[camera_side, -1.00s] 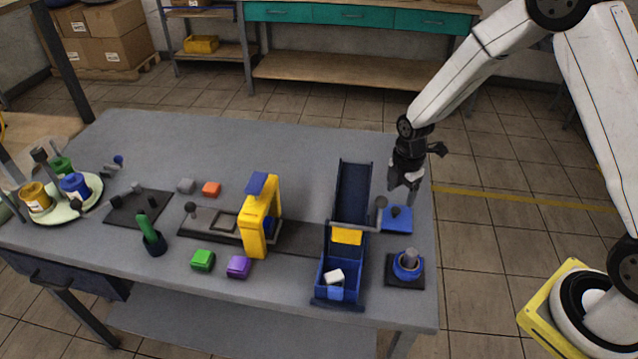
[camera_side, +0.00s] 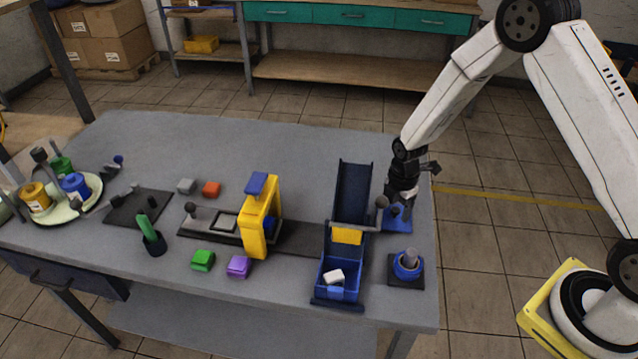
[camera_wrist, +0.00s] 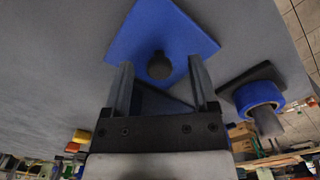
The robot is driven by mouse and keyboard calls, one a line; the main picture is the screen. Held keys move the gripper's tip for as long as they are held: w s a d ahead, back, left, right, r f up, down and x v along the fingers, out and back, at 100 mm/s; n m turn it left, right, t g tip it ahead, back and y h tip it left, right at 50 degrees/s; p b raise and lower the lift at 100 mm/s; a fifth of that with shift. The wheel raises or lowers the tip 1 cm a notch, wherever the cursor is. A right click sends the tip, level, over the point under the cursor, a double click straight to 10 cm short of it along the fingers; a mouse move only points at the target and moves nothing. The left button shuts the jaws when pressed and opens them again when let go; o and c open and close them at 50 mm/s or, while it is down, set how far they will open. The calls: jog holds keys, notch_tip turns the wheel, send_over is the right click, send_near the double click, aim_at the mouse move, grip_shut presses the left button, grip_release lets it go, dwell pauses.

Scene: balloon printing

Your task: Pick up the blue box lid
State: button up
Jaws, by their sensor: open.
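The blue box lid (camera_side: 397,226) is a flat blue square plate with a dark round knob, lying on the grey table near its right edge. In the wrist view the lid (camera_wrist: 190,30) fills the upper middle, with its knob (camera_wrist: 159,65) just beyond and between the fingertips. My gripper (camera_side: 399,203) is low over the lid in the side view and partly covers it. In the wrist view my gripper (camera_wrist: 161,75) is open, with one finger on each side of the knob's line. Whether the fingers touch the knob or lid cannot be told.
A blue chute with a bin (camera_side: 337,280) stands left of the lid. A blue ring on a dark base (camera_side: 405,268) is in front of it. A yellow press (camera_side: 256,220) and several coloured blocks are farther left. The back of the table is clear.

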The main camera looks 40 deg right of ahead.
dwell(0.4)
grip_shut()
jog(key=shift+r, duration=0.1)
jog(key=shift+r, duration=0.75)
jog(key=s+r, duration=1.1)
jog(key=s, duration=0.3)
jog(key=shift+a+r, duration=0.15)
jog(key=shift+a, duration=0.3)
jog(key=shift+r, duration=0.1)
